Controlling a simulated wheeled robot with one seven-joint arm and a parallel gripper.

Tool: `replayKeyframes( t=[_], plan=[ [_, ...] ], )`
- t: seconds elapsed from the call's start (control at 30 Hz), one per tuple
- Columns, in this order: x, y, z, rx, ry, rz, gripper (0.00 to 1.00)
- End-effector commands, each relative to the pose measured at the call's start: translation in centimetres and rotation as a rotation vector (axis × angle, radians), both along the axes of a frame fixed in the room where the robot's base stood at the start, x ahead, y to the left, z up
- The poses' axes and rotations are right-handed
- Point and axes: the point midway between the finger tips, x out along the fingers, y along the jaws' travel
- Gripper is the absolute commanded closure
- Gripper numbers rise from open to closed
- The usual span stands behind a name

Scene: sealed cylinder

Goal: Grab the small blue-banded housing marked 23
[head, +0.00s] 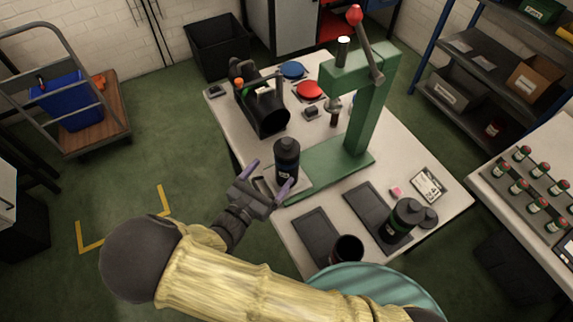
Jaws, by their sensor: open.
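A dark cylindrical housing (286,156) with a blue mark low on its side stands upright on the white table (448,203), just left of the green press. Its number is too small to read. My gripper (269,178) is at the table's left edge, with its two purple fingers spread apart. The fingers point towards the housing, one to its left and one near its lower front. The gripper looks empty, and I cannot tell whether a finger touches the housing.
The green press (366,110) with a red-knobbed lever stands close to the right. A green-banded housing (402,220) and an open dark cup (347,249) stand nearer me by dark mats. A black machine (262,108) and red and blue discs (309,90) are behind.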

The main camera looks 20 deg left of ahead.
Motion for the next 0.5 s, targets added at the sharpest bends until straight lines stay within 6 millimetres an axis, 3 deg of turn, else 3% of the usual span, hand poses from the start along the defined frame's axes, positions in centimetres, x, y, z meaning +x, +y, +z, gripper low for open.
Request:
replayKeyframes(
  t=[0.23,0.5],
  plan=[
    [4.1,-0.8,0.1,-0.001,0.000,-0.002,0.14],
    [4.8,-0.8,0.0,0.001,0.000,0.000,0.14]
  ],
)
